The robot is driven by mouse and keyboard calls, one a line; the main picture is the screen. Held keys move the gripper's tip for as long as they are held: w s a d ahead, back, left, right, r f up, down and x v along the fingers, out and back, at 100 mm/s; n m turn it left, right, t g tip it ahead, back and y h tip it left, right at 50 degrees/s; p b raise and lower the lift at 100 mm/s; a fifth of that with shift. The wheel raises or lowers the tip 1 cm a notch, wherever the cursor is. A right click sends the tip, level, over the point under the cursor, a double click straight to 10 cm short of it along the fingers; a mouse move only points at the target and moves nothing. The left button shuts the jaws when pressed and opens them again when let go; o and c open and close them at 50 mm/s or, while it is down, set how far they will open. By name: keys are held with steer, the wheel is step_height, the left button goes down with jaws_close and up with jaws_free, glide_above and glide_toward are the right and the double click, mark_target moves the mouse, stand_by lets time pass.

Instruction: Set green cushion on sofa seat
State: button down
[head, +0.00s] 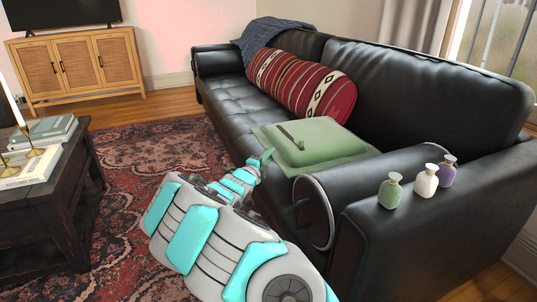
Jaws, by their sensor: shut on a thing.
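The green cushion (325,148) lies about flat over the near end of the black sofa's seat (232,122), beside the near armrest. I cannot tell whether its underside fully rests on the seat. My turquoise and white arm reaches up from the bottom of the view. My gripper (266,157) is at the cushion's left edge and is shut on it. The fingertips are small and partly hidden against the cushion. A thin dark strip (291,136) shows on the cushion's top; I cannot tell what it is.
A red patterned cushion (302,84) leans on the backrest behind. Green, white and purple vases (426,181) stand on the near armrest. A dark coffee table (62,188) with books and candlesticks stands at the left. The patterned rug (140,150) between is clear.

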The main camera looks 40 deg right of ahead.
step_height(320, 180, down, 8)
steer(key=shift+r+b, duration=0.1)
steer(key=shift+b, duration=0.3)
steer(key=shift+r, duration=0.1)
steer(key=c, duration=0.9)
jaws_free()
steer(key=p+v, duration=0.1)
steer(key=v, duration=1.1)
